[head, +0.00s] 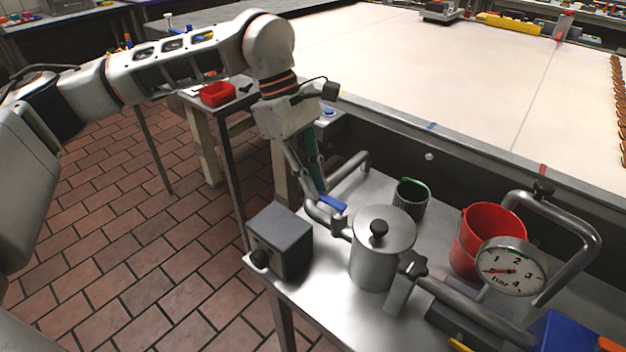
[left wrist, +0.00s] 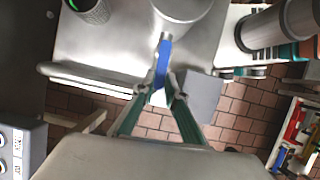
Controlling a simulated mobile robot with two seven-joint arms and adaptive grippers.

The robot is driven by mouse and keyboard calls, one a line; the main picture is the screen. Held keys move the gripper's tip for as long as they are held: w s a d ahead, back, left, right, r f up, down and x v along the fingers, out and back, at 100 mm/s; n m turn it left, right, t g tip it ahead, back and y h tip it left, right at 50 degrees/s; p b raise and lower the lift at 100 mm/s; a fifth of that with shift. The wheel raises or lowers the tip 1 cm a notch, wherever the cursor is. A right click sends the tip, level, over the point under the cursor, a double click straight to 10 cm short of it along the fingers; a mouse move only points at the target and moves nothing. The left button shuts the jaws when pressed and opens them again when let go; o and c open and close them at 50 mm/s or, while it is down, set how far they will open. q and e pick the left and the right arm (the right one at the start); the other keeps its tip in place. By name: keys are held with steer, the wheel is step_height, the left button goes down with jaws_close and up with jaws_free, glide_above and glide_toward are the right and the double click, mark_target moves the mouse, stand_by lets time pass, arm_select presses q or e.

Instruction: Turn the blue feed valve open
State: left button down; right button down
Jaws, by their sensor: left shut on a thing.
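The blue feed valve handle (head: 333,204) sits on the metal pipe just left of the lidded steel pot (head: 370,262). In the left wrist view the blue handle (left wrist: 164,58) runs from between my fingers toward the pot (left wrist: 180,12). My left gripper (head: 321,194) reaches down from above and is shut on the handle, its fingers on either side of it. The fingertips also show in the left wrist view (left wrist: 163,88). The valve body under the handle is mostly hidden. My right gripper is not in view.
A grey box (head: 280,238) with a black knob stands close left of the pot. A dark cup (head: 411,200), a red bucket (head: 487,230) and a pressure gauge (head: 511,267) stand to the right. A wide pale conveyor (head: 450,70) lies behind.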

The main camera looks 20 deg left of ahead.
arm_select(q)
steer(key=c, duration=2)
jaws_free()
steer(key=shift+c, duration=0.2)
steer(key=v, duration=1.2)
